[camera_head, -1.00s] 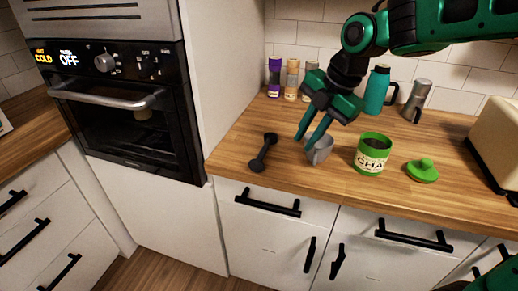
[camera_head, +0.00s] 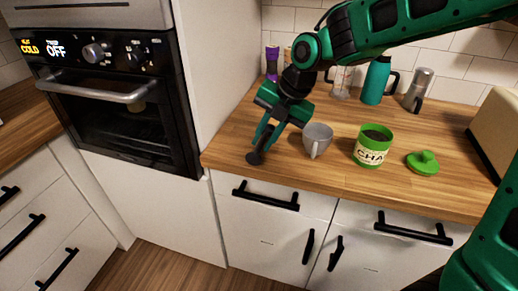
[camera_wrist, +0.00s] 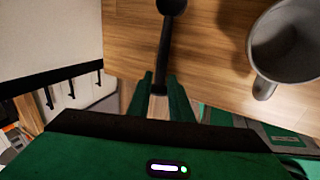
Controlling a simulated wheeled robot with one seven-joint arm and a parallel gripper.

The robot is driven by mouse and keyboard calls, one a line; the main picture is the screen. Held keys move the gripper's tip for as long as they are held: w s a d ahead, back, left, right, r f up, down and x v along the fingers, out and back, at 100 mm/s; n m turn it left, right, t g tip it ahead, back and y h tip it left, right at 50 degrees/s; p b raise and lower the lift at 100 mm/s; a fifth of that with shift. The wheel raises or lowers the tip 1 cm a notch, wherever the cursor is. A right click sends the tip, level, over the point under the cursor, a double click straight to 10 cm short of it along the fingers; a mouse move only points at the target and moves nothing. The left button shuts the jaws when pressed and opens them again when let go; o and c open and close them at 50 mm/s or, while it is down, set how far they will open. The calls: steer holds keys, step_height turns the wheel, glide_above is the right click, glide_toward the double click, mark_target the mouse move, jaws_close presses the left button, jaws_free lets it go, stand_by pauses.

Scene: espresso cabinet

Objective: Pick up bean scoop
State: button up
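The black bean scoop (camera_head: 255,158) lies on the wooden counter near its front edge, partly hidden by my gripper in the head view. My gripper (camera_head: 262,142) is right over it, pointing down, with its fingers apart. In the wrist view my gripper (camera_wrist: 160,82) is open. The scoop (camera_wrist: 165,45) runs up from between the fingertips, with its round end at the top of the picture. I cannot tell whether either finger touches it.
A grey cup (camera_head: 317,139) stands close to the right of my gripper. Beyond it are a green canister (camera_head: 373,147) and its green lid (camera_head: 423,163). A teal flask (camera_head: 376,80) and a moka pot (camera_head: 417,90) stand at the back. A tall cabinet wall (camera_head: 219,75) rises on the left.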

mark_target(258, 149)
steer(key=shift+x, duration=1.7)
jaws_close()
steer(key=shift+r, duration=0.1)
